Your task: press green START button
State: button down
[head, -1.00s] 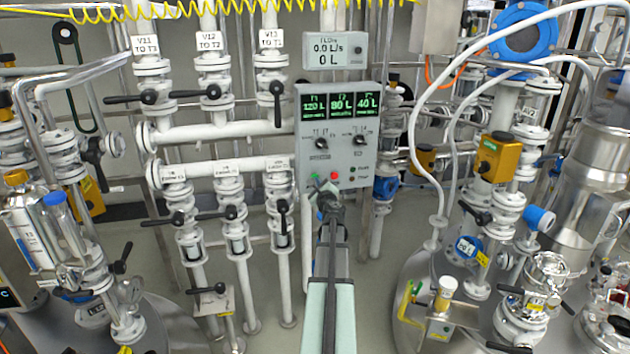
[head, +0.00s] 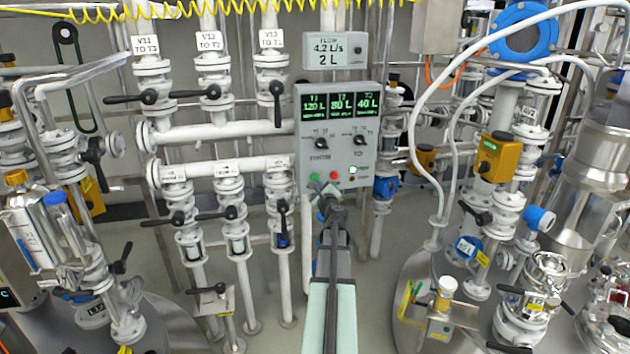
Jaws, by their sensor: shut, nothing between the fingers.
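The grey control panel (head: 340,110) stands upright in the middle of the head view, with three level screens at its top. Two knobs sit below the screens. The green START button (head: 314,177) is at the panel's lower left, with a red button (head: 334,176) to its right. My gripper (head: 326,193) is shut and empty just below the green button. The fingertips are small here; I cannot tell whether they touch the button. A lamp (head: 352,171) at the panel's lower right is lit.
A flow display (head: 335,52) above the panel reads 4.2 L/s and 2 L. Valves and white pipes (head: 215,130) stand to the left. White hoses (head: 412,120) and a steel vessel (head: 425,275) are to the right.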

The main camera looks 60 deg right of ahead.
jog(key=v, duration=0.4)
jog(key=shift+a, duration=0.1)
dwell(1.4)
